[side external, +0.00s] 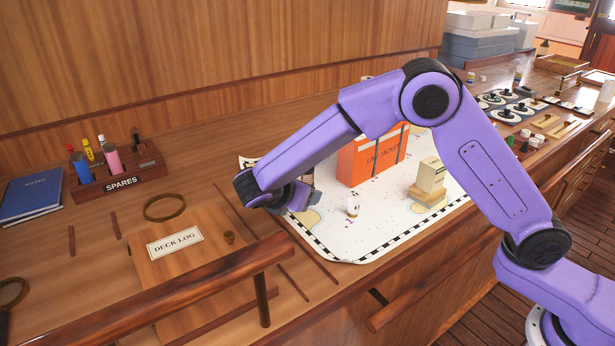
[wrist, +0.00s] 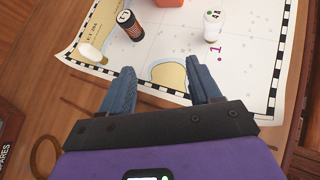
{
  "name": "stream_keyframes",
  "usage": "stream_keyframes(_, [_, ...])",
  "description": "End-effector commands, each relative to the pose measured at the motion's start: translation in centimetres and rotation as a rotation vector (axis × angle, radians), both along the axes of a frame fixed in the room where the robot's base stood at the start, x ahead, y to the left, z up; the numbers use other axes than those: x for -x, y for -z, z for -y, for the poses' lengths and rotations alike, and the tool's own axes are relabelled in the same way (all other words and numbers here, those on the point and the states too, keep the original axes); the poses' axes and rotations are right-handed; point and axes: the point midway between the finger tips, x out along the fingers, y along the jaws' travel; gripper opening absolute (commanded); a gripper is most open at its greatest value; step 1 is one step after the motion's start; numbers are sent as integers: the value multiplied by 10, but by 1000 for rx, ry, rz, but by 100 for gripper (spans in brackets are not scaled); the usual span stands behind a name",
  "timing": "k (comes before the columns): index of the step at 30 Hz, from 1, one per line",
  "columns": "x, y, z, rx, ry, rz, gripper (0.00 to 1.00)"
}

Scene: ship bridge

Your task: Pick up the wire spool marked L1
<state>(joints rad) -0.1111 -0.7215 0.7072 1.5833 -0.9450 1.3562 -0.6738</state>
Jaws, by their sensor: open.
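In the wrist view, a dark cylinder with an orange band and a pale marked end (wrist: 128,24) lies or stands on the chart. Its mark looks like L1 but is too small to read surely. A white cylinder with a dark mark (wrist: 213,26) stands to its right; a white piece also shows in the side view (side external: 353,206). A plain whitish piece (wrist: 91,52) is at the chart's left edge. My gripper (wrist: 163,76) is open and empty, its fingers short of these pieces in the picture. In the side view my gripper (side external: 297,194) is over the chart's left part.
The chart (side external: 350,240) also bears an orange box (side external: 365,160) and a cream block on a wooden base (side external: 430,178). A deck log board (side external: 195,265), a spares rack (side external: 120,178) and a blue notebook (side external: 30,196) lie left. A wooden rail (side external: 170,300) runs along the front.

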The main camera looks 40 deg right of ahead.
Motion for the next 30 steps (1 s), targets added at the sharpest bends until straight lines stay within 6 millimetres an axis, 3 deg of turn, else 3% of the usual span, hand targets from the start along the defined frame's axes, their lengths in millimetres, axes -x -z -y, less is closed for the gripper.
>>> stream_keyframes(6, [-39, 14, -16, 199, -67, -4, 63])
stream_keyframes(12, [-51, 18, -16, 259, -83, -6, 63])
stream_keyframes(30, [-102, 57, 64, 258, -81, -6, 63])
